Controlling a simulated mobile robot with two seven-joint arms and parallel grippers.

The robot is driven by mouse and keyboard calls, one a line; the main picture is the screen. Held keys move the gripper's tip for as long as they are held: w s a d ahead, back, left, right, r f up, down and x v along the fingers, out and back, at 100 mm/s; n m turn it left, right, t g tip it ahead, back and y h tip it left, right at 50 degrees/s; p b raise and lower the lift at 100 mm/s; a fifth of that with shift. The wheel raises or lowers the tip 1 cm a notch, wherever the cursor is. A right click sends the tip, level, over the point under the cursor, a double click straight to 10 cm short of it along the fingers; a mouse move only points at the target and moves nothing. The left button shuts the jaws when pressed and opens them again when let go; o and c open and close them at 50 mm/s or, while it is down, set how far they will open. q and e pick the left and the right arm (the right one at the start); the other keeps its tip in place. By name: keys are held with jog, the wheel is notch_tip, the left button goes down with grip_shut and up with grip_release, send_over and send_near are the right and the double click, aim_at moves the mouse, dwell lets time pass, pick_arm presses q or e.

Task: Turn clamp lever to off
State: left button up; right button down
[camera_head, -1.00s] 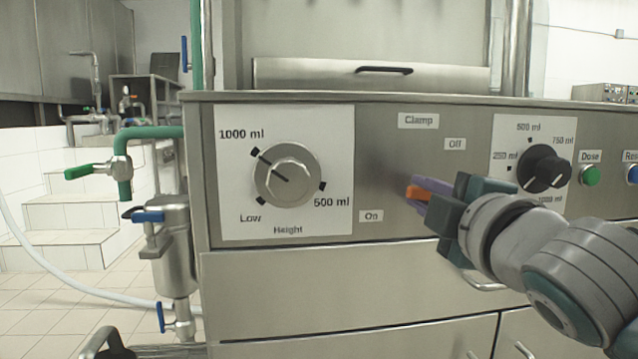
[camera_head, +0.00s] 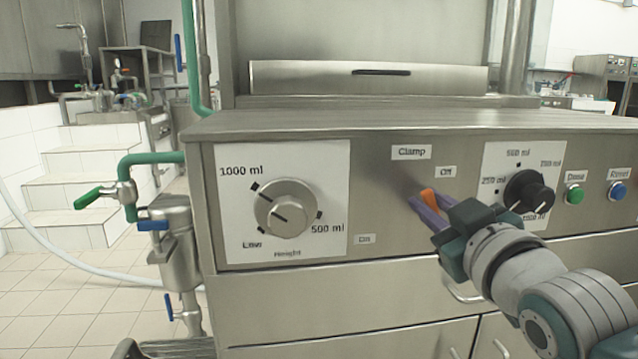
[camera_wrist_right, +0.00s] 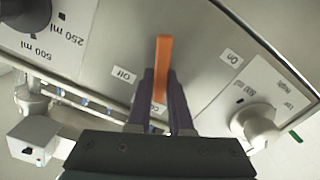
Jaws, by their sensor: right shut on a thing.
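The clamp lever (camera_head: 429,197) is orange and sits on the steel front panel below the "Clamp" label (camera_head: 411,152). It lies just below and left of the "Off" label (camera_head: 446,171), well up and right of the "On" label (camera_head: 365,239). My right gripper (camera_head: 427,207) is shut on the lever, with its purple fingers on either side of it. In the right wrist view the lever (camera_wrist_right: 164,52) stands out between the fingers (camera_wrist_right: 163,85), with "Off" (camera_wrist_right: 123,75) at left and "On" (camera_wrist_right: 231,57) at right. My left gripper is not in view.
The height knob (camera_head: 287,208) is left of the lever. The black dose knob (camera_head: 528,191), green button (camera_head: 575,195) and blue button (camera_head: 617,191) are to its right, close beyond my gripper. A drawer handle (camera_head: 462,293) juts out below my right wrist.

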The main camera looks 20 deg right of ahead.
jog(key=m, duration=0.1)
jog(key=m+p, duration=0.1)
jog(key=d+m+p, duration=0.1)
jog(key=shift+s+d+r+m, duration=0.1)
jog(key=shift+s+r+m, duration=0.05)
jog(key=shift+r+m, duration=0.15)
jog(key=shift+d+f+m+p, duration=0.1)
jog(key=shift+d+m+p, duration=0.05)
jog(key=shift+m+p, duration=0.4)
jog(key=shift+m, duration=0.25)
jog(key=c, duration=0.8)
grip_release()
